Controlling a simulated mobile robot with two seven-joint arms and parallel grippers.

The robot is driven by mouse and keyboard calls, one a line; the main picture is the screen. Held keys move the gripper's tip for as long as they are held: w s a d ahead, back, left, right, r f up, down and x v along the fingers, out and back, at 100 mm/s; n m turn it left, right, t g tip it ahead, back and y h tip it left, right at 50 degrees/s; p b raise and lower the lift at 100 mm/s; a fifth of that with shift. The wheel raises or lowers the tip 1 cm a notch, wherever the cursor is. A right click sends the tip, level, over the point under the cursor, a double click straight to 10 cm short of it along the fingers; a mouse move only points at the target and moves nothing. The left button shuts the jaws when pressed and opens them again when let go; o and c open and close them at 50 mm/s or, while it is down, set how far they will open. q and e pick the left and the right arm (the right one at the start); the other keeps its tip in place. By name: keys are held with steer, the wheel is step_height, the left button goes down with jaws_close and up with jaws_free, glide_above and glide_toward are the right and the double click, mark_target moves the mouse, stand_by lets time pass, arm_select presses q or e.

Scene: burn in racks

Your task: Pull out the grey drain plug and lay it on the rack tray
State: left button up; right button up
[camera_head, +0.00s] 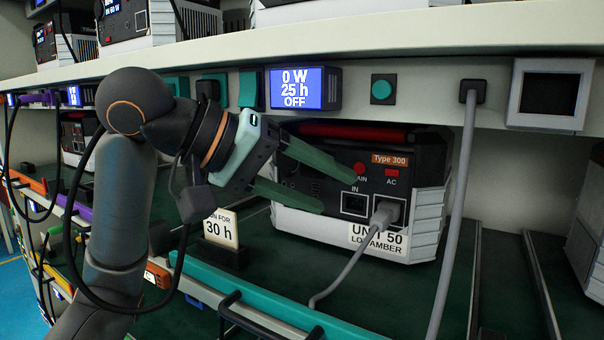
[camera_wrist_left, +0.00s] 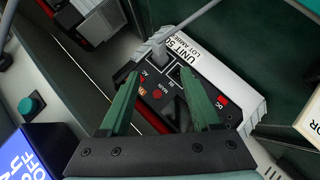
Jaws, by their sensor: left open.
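The grey drain plug (camera_head: 384,214) sits in a socket on the front of the black and white unit marked UNIT 50 (camera_head: 424,231), beside the empty-looking IN socket. Its grey cable hangs down onto the dark green rack tray (camera_head: 390,290). The plug also shows in the left wrist view (camera_wrist_left: 159,48), beyond the fingertips. My left gripper (camera_head: 342,193) is open and empty, with its green fingers in front of the unit's face, left of the plug. In the left wrist view my left gripper (camera_wrist_left: 159,73) has its fingers spread, short of the plug. My right gripper is not in view.
A 30 h card (camera_head: 220,228) stands on the tray below my left gripper. A display (camera_head: 305,89) reading 0 W, 25 h, OFF and a green button (camera_head: 383,90) are on the shelf front above. A thick grey cable (camera_head: 458,200) hangs right of the unit. Bare tray lies in front.

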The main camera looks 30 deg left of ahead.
mark_target(379, 212)
arm_select(q)
steer(key=x, duration=0.9)
steer(key=shift+s+p, duration=0.1)
steer(key=shift+p, duration=0.2)
jaws_close()
stand_by(0.6)
steer(key=shift+r, duration=0.1)
stand_by(1.0)
